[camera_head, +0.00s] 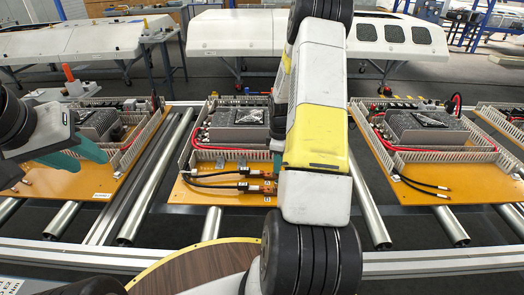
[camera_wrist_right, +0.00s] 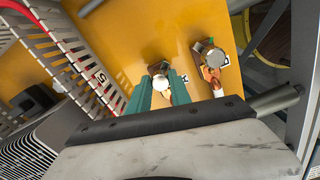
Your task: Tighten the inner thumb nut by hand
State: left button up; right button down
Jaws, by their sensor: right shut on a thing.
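In the right wrist view, the inner thumb nut (camera_wrist_right: 161,83) is a pale round knob on a small terminal block on the orange board (camera_wrist_right: 130,28). My right gripper (camera_wrist_right: 161,87) has its teal fingers on both sides of this nut, shut on it. The outer thumb nut (camera_wrist_right: 216,58) stands to the right on a second block, with a copper-coloured lug beside it. In the head view my right arm hides the right gripper and the nuts. My left gripper (camera_head: 92,161) is at the left, its teal fingers apart and empty, above the left board.
Black cables (camera_head: 210,183) run to the terminals on the middle board. White slotted duct walls (camera_wrist_right: 75,50) stand left of the inner nut. A grey finned unit (camera_head: 240,123) sits behind. More boards lie left and right on the metal rollers (camera_head: 365,215).

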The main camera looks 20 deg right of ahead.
jog(key=m, duration=0.4)
jog(key=shift+w+r+m, duration=0.1)
jog(key=shift+r+m, duration=0.05)
jog(key=shift+m, duration=0.15)
jog(key=m, duration=0.3)
jog(key=shift+m, duration=0.4)
jog(key=m, duration=0.4)
jog(key=shift+a, duration=0.1)
jog(key=m, duration=0.7)
jog(key=shift+w+a+m, duration=0.1)
jog(key=shift+m, duration=0.2)
jog(key=m, duration=0.3)
jog(key=shift+m, duration=0.3)
jog(key=m, duration=0.3)
jog(key=shift+m, duration=0.3)
jog(key=shift+w+m, duration=0.1)
jog(key=shift+m, duration=1.8)
